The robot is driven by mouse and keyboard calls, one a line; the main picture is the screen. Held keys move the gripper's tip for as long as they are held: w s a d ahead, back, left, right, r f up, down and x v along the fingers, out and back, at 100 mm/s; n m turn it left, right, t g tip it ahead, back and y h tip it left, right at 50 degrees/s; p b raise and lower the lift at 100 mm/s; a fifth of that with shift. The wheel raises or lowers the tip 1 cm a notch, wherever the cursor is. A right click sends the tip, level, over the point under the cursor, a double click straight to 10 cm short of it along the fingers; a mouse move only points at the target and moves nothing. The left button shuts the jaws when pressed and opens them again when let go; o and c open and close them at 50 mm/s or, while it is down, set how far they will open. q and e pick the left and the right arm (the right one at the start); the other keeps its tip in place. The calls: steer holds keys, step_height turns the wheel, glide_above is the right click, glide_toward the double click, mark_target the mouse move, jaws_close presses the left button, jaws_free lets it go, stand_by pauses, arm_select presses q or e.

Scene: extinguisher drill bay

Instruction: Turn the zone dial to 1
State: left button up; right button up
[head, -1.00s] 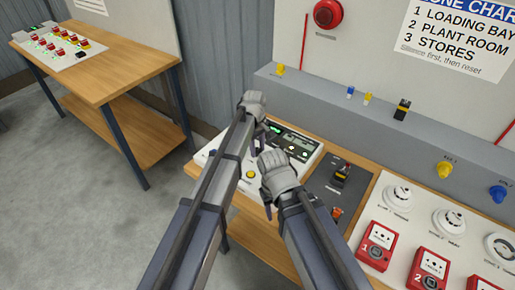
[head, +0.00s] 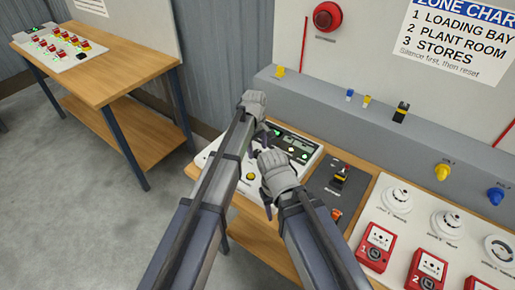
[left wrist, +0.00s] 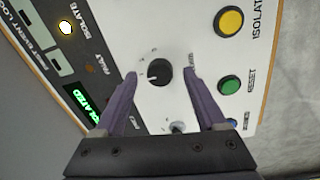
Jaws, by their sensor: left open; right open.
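The zone dial (left wrist: 159,72) is a round black knob on the white control panel (left wrist: 180,25). Its white mark points left in the left wrist view; the small markings around it are too blurred to read surely. My left gripper (left wrist: 163,75) is open, with one purple finger on each side of the dial and gaps to it. I cannot tell its height above the panel. In the head view my left gripper (head: 262,138) is over the panel and hides the dial. My right gripper (head: 283,205) is open and empty, lower, over the panel's near right edge.
A yellow button (left wrist: 229,21), a green reset button (left wrist: 229,85) and a small key-like switch (left wrist: 177,127) lie near the dial. Right of the panel are a dark tray (head: 325,180) and red call points (head: 375,247). A grey ledge (head: 330,105) runs behind.

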mark_target(257, 153)
arm_select(q)
step_height(257, 153, up, 7)
steer(key=p, duration=0.6)
steer(key=shift+s+a+f, duration=0.15)
steer(key=shift+f, duration=0.1)
steer(key=s+a+m, duration=0.9)
steer(key=s+a, duration=0.8)
steer(key=s, duration=0.4)
steer(key=s+d+f+m+b, duration=0.1)
steer(key=s+d+f+b, duration=0.1)
steer(key=d, duration=0.3)
steer(key=s+d+f+m+y+b, duration=0.1)
steer(key=s+d+m+b, duration=0.1)
steer(key=d, duration=0.4)
steer(key=shift+s+d+f+m+g+y, duration=0.15)
steer(key=shift+s+f+m+g+y, duration=0.2)
steer(key=shift+s, duration=0.3)
